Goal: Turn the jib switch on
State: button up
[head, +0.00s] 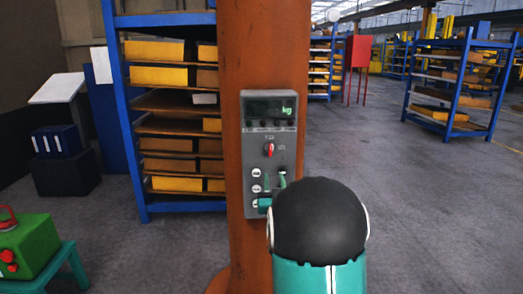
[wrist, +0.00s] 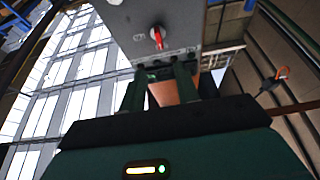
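A grey control box (head: 250,135) is fixed to the front of an orange column (head: 237,50). It has a dark display reading "kg" at the top and a red-and-white switch knob (head: 269,149) in the middle. White labels run down its lower left; which control is the jib switch I cannot read. My gripper (head: 275,181) is in front of the box's lower part, below the red knob, and my wrist hides the lower right. In the wrist view, the red knob (wrist: 157,38) is beyond my open, empty fingers (wrist: 160,72). Contact with the box is unclear.
A blue shelf rack (head: 132,110) with yellow and brown bins stands behind the column on the left. A green box with red buttons (head: 25,245) sits on a teal stand at lower left. A red cabinet (head: 359,52) stands further back.

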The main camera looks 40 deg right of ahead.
aim_at(270, 150)
jog(key=x, duration=1.3)
jog(key=shift+w+d+r, duration=0.15)
jog(key=shift+d+r, duration=0.05)
jog(key=c, duration=0.7)
